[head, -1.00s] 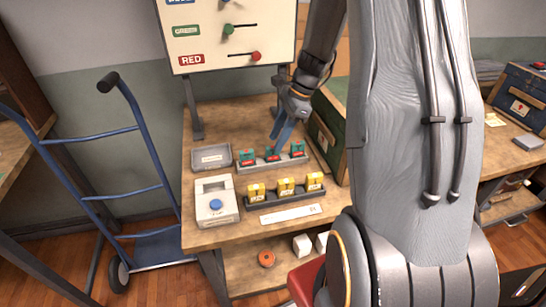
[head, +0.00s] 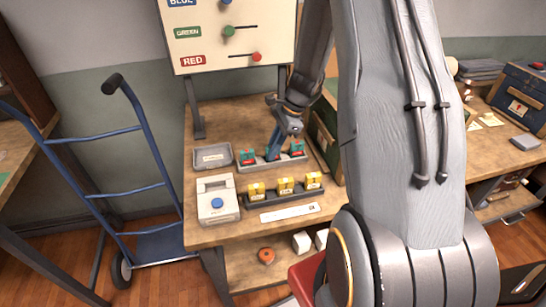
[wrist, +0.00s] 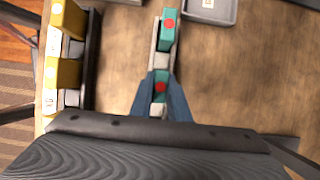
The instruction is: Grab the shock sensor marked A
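Three teal blocks with red marks stand in a row in a light grey rack (head: 262,165): the left one (head: 248,157), the right one (head: 297,148) and a middle one mostly hidden by my gripper (head: 274,150). In the wrist view the blue fingers of my gripper (wrist: 161,90) lie on either side of the middle teal block (wrist: 160,85). I cannot tell whether they touch it. Several yellow blocks, one of them the middle one (head: 285,186), stand in a dark rack (head: 262,202) in front. I cannot read an A on any block.
A grey tray (head: 212,157) and a white box with a blue button (head: 217,214) are at the left of the workbench. A white strip (head: 290,212) lies in front. A green case (head: 324,135) stands close on the right. A board with sliders (head: 228,57) rises behind.

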